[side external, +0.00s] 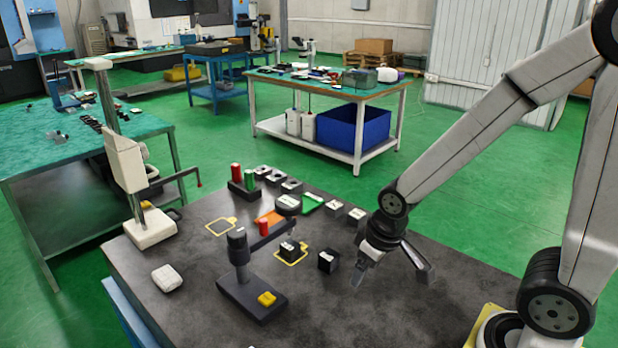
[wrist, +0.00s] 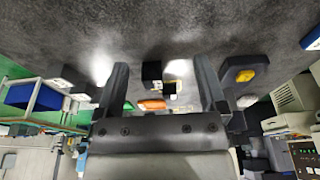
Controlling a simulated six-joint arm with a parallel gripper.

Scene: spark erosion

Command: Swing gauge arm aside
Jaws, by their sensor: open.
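The gauge stand (side external: 240,262) is a dark post on a flat base with a yellow piece (side external: 266,299). Its gauge arm (side external: 272,238) reaches from the post toward the upper right, with a red knob (side external: 263,226) on it. The arm's far end lies close to a dark round part. A black block (side external: 289,250) sits in a yellow outline, below the arm in the picture. My gripper (side external: 393,275) is open and empty, right of the stand and apart from it. In the wrist view my fingers (wrist: 161,66) are spread; the stand's base (wrist: 235,80) shows right of them.
A black cube (side external: 328,261) stands between the stand and my gripper. Red and green cylinders (side external: 243,178), an orange piece (side external: 268,217) and small blocks lie behind. A white upright instrument (side external: 128,165) stands at left. The dark tabletop (side external: 420,312) is clear near my gripper.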

